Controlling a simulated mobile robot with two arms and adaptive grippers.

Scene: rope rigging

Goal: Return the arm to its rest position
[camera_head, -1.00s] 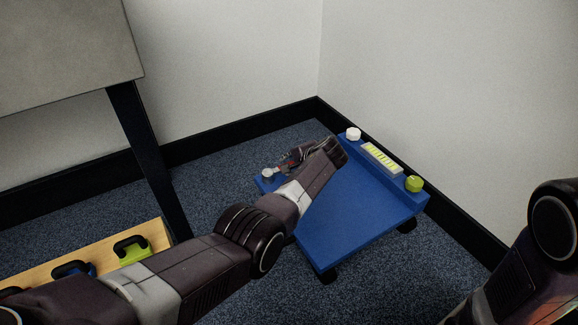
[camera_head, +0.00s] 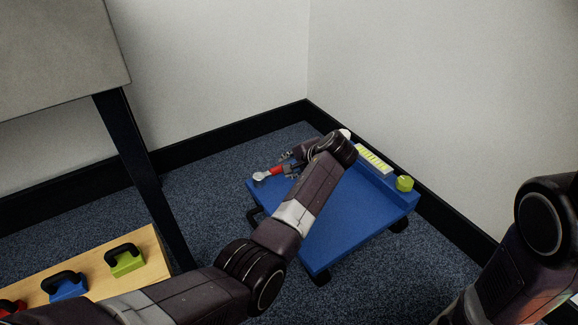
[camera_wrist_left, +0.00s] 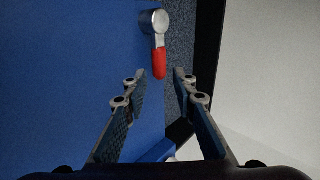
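My left arm reaches over the blue cart (camera_head: 350,220) in the head view. Its gripper (camera_head: 290,162) is near the cart's far left edge. In the left wrist view the left gripper (camera_wrist_left: 158,85) has its two fingers apart with nothing between them. A tool with a red handle and round silver head (camera_head: 270,173) lies on the cart just beyond the fingertips; it also shows in the left wrist view (camera_wrist_left: 157,40). My right arm shows at the right edge of the head view, but its gripper is out of frame.
On the cart's raised back edge are a yellow-striped block (camera_head: 374,160), a green knob (camera_head: 404,183) and a partly hidden white knob (camera_head: 345,133). A wooden board (camera_head: 95,270) with handled blocks stands at lower left, below a grey table (camera_head: 60,50). Walls close off the corner.

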